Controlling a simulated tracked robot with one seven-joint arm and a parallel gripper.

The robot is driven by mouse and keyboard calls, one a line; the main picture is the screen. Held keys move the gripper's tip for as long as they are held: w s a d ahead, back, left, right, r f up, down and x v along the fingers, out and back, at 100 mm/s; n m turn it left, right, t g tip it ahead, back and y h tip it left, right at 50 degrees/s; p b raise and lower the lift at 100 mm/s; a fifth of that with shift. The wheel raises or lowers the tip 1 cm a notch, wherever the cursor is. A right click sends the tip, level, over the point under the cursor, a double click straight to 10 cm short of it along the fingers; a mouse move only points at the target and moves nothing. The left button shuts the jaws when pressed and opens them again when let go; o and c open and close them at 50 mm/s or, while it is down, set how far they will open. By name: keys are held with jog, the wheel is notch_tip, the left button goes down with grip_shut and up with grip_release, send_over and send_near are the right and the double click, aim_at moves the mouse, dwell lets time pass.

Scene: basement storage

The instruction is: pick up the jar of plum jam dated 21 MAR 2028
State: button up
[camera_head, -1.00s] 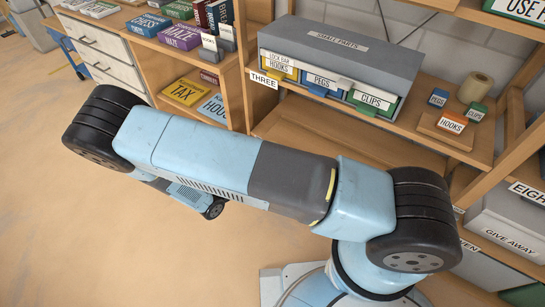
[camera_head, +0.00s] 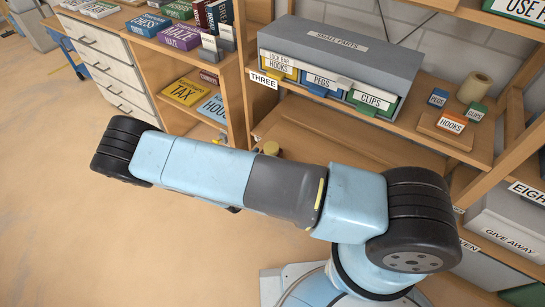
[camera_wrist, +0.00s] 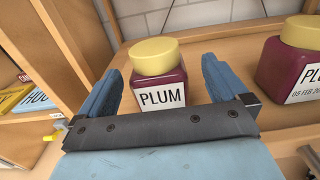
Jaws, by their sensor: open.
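A dark purple jar (camera_wrist: 160,82) with a yellow lid and a white label reading PLUM stands upright on a wooden shelf in the wrist view. Any date below that word is hidden behind my gripper. My gripper (camera_wrist: 160,75) is open, with one blue finger on each side of this jar in the picture; I cannot tell whether the jar is fully between them. A second purple jar (camera_wrist: 292,65) with a yellow lid stands to the right, its label partly showing 05 FEB 20.
A wooden upright (camera_wrist: 62,50) stands left of my gripper, with a lower shelf of books beyond. A grey small parts box (camera_head: 340,50) stands on the shelf above. A grey GIVE AWAY bin (camera_head: 508,228) is at the right. Open floor lies to the left.

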aim_at(271, 151)
jog(key=shift+a+f+x, duration=0.1)
jog(key=shift+f+x, duration=0.05)
jog(key=shift+x, duration=0.75)
jog(key=shift+a+f+x, duration=0.1)
jog(key=shift+f+x, duration=0.05)
jog(key=shift+x, duration=0.7)
jog(key=shift+f+x, duration=0.15)
jog(key=shift+x, duration=0.75)
jog(key=shift+w, duration=0.1)
jog(key=c, duration=1.3)
jog(key=shift+c, duration=0.5)
jog(key=shift+r, duration=0.15)
